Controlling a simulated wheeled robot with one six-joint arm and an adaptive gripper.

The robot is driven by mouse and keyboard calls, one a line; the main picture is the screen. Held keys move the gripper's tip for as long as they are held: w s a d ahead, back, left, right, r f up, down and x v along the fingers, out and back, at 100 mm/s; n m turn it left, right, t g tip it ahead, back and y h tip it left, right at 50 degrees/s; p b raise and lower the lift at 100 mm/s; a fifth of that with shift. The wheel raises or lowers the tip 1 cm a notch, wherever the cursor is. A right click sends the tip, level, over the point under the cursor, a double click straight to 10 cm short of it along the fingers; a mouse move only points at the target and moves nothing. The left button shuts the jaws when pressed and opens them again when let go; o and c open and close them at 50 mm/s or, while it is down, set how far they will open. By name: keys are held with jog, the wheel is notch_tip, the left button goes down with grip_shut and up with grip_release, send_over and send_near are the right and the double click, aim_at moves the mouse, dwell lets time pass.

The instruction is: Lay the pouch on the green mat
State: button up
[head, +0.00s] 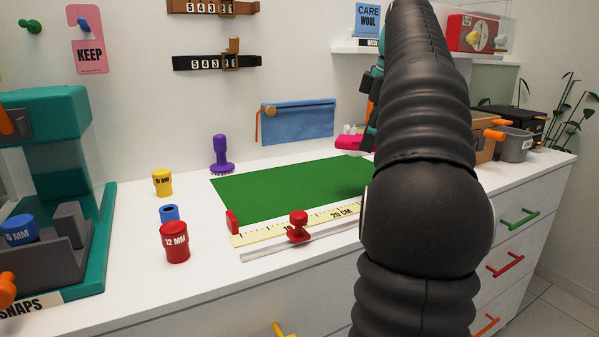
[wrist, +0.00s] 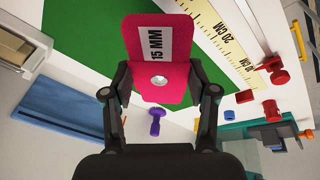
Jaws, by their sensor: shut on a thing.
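The pink pouch (wrist: 160,62) has a white "15 MM" label and a round silver snap. My gripper (wrist: 160,95) is shut on it, one finger at each side, in the wrist view. In the head view the pouch (head: 352,142) shows at the back right of the green mat (head: 285,185), partly hidden by my arm. It appears held above the mat; the exact gap cannot be told. The mat lies flat and bare on the white dresser top, and it also shows behind the pouch in the wrist view (wrist: 80,35).
A yellow ruler (head: 330,217) with a red-knobbed slider (head: 298,227) lies along the mat's front. A purple-handled brush (head: 221,155) stands at its back left. Yellow, blue and red pots (head: 174,243) stand left. A blue zipped case (head: 297,122) is at the wall behind.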

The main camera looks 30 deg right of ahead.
send_over(317, 184)
jog(key=f, duration=0.4)
jog(key=s+f, duration=0.1)
jog(key=f, duration=0.1)
jog(key=shift+f, duration=0.4)
jog(key=shift+f+b, duration=0.7)
jog(key=shift+f, duration=1.35)
jog(key=shift+f, duration=0.1)
jog(key=o, duration=1.2)
jog(key=p+v, duration=0.1)
jog(key=v, duration=1.1)
jog(key=shift+d, duration=0.1)
